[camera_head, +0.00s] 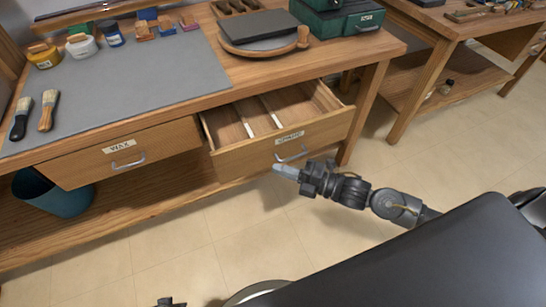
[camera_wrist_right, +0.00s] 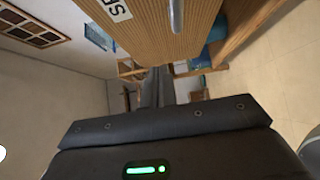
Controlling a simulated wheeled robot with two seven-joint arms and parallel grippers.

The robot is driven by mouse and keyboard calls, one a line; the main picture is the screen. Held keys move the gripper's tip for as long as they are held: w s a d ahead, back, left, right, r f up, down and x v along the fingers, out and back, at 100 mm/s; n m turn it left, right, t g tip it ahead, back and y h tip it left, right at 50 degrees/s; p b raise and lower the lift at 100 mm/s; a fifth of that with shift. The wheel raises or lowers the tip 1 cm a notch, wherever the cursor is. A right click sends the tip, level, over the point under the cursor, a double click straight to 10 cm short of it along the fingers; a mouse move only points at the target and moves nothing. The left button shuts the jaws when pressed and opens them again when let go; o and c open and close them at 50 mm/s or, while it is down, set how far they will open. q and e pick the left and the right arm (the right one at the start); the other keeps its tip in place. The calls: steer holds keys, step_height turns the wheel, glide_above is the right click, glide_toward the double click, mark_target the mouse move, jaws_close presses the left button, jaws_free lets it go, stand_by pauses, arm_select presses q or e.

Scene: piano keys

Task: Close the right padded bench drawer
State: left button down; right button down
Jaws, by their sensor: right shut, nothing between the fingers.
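The right drawer (camera_head: 245,160) of the wooden bench is pulled partly open. Its front carries a white label and a metal handle (camera_head: 291,154); inside, pale dividers show and no other contents are visible. My right gripper (camera_head: 285,172) is shut and empty, with its pale tip close to the drawer front just below the handle; I cannot tell whether it touches. The right wrist view shows the drawer front (camera_wrist_right: 150,30) at the top, with the gripper fingers (camera_wrist_right: 157,88) pointing at or past it. A small dark part at the bottom edge may be my left gripper (camera_head: 170,302), mostly cut off.
The left drawer (camera_head: 80,165), labelled WAX, looks shut. A blue bucket (camera_head: 65,198) stands on the lower shelf. Brushes, jars and a green case (camera_head: 338,16) sit on the benchtop. A second bench (camera_head: 440,85) stands at right. Tiled floor in front is clear.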

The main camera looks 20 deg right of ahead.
mark_target(259, 154)
steer(key=w, duration=0.1)
steer(key=w+a, duration=0.1)
steer(key=w, duration=0.1)
steer(key=shift+w, duration=0.3)
arm_select(q)
steer(key=shift+f, duration=0.2)
arm_select(e)
steer(key=shift+w, duration=0.5)
